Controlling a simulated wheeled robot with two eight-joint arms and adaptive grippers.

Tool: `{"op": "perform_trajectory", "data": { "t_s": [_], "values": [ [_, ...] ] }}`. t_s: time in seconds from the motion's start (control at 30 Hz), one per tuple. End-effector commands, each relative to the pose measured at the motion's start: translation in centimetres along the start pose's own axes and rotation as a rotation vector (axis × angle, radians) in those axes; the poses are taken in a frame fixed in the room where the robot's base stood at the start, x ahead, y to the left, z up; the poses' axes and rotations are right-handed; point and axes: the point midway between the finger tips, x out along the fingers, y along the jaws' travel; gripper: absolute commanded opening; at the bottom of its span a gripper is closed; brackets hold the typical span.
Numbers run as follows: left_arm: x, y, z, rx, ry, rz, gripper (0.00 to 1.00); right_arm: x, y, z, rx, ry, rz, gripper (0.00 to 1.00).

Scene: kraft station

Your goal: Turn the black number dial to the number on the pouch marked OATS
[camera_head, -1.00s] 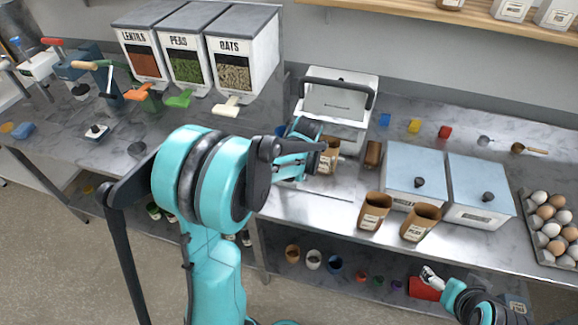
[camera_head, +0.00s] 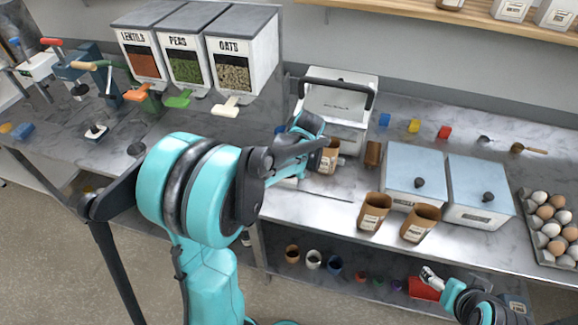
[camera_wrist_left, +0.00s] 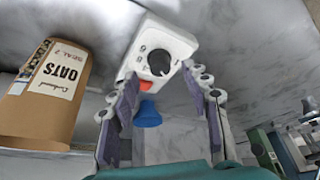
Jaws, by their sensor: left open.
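In the head view the pouch (camera_head: 329,158) is beside my left gripper (camera_head: 307,127), which hides the dial. My right gripper (camera_head: 431,277) is low at the right; its opening is unclear.
A silver machine with a black handle (camera_head: 339,98) stands behind the left gripper. A blue knob-like piece (camera_wrist_left: 147,115) lies between the fingers in the wrist view. Two open brown pouches (camera_head: 374,212) and lidded bins (camera_head: 416,172) stand to the right.

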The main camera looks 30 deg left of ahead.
Motion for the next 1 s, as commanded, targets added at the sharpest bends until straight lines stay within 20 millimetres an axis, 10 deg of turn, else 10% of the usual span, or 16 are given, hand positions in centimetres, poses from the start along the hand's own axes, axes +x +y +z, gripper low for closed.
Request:
{"op": "perform_trajectory", "data": {
  "t_s": [0.43,1.0],
  "values": [
    [-8.7,0.0,0.1,0.001,-0.001,-0.001,0.48,0.0,0.0,0.0,0.0,0.0,0.0,0.8],
    [-9.6,0.0,0.1,0.0,-0.001,0.0,0.48,0.0,0.0,0.0,0.0,0.0,0.0,0.8]
  ]
}}
